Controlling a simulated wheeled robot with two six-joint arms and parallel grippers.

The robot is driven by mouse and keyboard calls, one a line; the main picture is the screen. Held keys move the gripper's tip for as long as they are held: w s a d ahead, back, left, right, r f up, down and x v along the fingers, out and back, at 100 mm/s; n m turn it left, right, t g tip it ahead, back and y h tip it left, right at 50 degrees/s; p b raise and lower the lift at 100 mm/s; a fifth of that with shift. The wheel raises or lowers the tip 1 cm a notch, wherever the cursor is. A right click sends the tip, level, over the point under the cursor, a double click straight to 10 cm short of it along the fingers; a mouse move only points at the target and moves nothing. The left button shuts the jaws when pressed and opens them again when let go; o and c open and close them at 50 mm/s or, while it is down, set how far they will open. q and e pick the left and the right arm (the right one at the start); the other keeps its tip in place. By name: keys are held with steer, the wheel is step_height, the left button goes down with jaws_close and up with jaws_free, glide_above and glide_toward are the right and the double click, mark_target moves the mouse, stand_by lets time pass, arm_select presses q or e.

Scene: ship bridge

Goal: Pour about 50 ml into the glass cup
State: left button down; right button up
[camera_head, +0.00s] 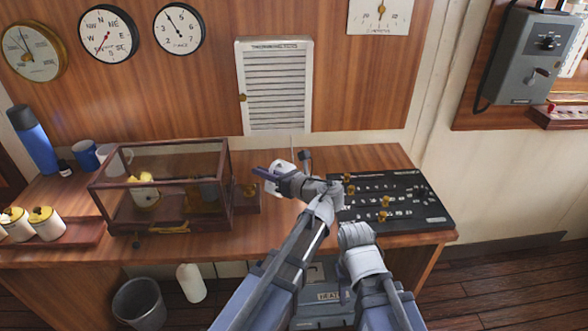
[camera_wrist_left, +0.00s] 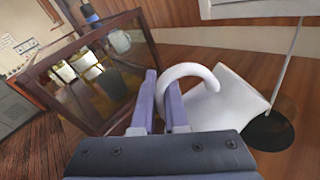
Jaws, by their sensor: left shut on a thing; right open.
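My left gripper (camera_head: 262,176) is shut on the curved handle of a white jug (camera_head: 280,179), above the back part of the wooden desk. In the left wrist view the purple fingers (camera_wrist_left: 163,100) stand on the handle and the white jug body (camera_wrist_left: 228,108) is to their right. The jug looks tilted in that view, but its contents are hidden. I cannot make out the glass cup in either view. My right arm shows at the front right in the head view, but its gripper's fingers do not show.
A glass display case (camera_head: 160,152) stands left of the jug. A black control panel (camera_head: 410,190) with brass knobs lies to the right. A blue mug (camera_head: 85,154) and a blue flask (camera_head: 36,145) are at the left. A dark round thing (camera_wrist_left: 270,132) lies beside the jug.

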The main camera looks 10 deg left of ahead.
arm_select(q)
steer(key=shift+w+r+m+p, duration=0.15)
steer(key=shift+r+m+p, duration=0.15)
steer(key=shift+r+p, duration=0.05)
steer(key=shift+w+d+r+m+g+p, duration=0.25)
steer(key=shift+w+r+m+p, duration=0.15)
steer(key=shift+r+m+p, duration=0.3)
steer(key=shift+w+d+r+m+g+p, duration=0.1)
steer(key=shift+w+r+m+g+p, duration=0.2)
steer(key=shift+r+m+p, duration=0.35)
stand_by(1.6)
steer(key=shift+w+d+r+m+p, duration=0.15)
steer(key=shift+w+m+p, duration=0.15)
steer(key=shift+w, duration=0.1)
steer(key=shift+w+d+r+m+p, duration=0.1)
steer(key=shift+w+r+m+p, duration=0.05)
steer(key=shift+w+m+p, duration=0.15)
stand_by(0.8)
steer(key=shift+w+r+m, duration=0.15)
steer(key=shift+r+m, duration=0.05)
steer(key=shift+m, duration=0.05)
stand_by(0.4)
